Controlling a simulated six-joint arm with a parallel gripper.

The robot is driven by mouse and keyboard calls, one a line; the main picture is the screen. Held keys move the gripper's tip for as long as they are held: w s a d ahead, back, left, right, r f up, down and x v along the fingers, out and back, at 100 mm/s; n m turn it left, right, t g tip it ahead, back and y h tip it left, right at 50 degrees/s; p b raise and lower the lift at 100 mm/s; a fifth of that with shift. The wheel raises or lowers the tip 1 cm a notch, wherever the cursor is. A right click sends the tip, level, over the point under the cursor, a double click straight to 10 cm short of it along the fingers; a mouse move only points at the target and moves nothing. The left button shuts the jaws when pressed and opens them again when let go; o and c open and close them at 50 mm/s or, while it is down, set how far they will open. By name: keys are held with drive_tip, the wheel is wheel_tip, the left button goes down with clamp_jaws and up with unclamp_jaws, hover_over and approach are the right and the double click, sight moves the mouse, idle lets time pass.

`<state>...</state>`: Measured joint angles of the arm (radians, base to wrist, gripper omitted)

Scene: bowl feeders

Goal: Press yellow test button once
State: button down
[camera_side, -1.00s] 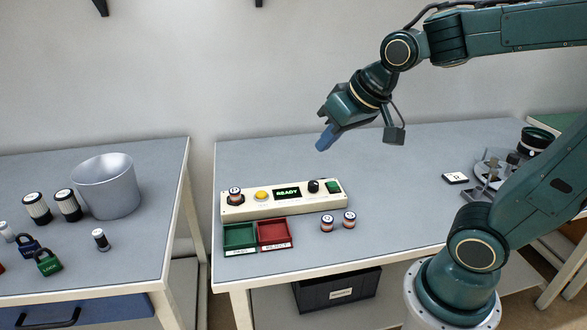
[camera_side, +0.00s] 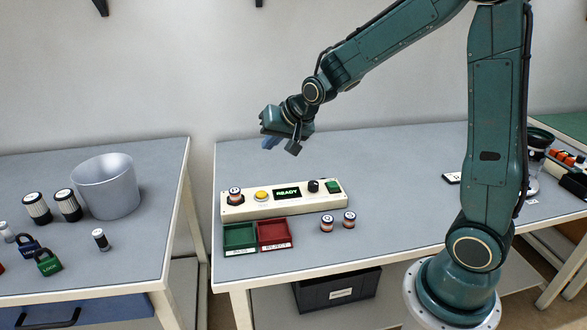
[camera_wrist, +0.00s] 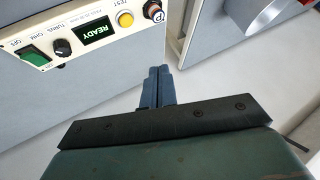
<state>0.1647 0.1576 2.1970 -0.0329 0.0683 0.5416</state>
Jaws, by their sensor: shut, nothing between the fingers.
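The yellow test button (camera_side: 262,195) sits on the cream control panel (camera_side: 300,207), left of a display reading READY (camera_side: 287,193). In the wrist view the yellow button (camera_wrist: 125,19) is labelled TEST, on the panel (camera_wrist: 92,62) at upper left. My gripper (camera_side: 270,143) is above and behind the panel in the side view, apart from the button. Its blue fingers (camera_wrist: 158,88) are shut together and empty, with the button beyond and left of their tips in the wrist view.
A striped cylinder (camera_side: 235,196) stands at the panel's left end. A black knob (camera_side: 313,186) and green switch (camera_side: 333,187) are at the right. Green (camera_side: 240,237) and red (camera_side: 275,233) trays lie in front, with two cylinders (camera_side: 327,223) beside them.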

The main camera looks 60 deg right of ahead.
sight(264, 195)
drive_tip(key=w+d+f+m, duration=0.2)
drive_tip(key=w+d+f, duration=0.2)
drive_tip(key=w+f, duration=0.2)
wheel_tip(264, 195, down, 2)
drive_tip(key=shift+w+f+m+t, duration=0.1)
drive_tip(key=shift+w+m+t, duration=0.25)
drive_tip(key=shift+m+t, duration=0.05)
drive_tip(key=shift+f, duration=0.1)
drive_tip(key=shift+f, duration=4.3)
drive_tip(key=shift+f, duration=0.95)
drive_tip(key=shift+r, duration=0.1)
idle(0.3)
drive_tip(key=shift+r, duration=0.85)
drive_tip(key=shift+r, duration=0.1)
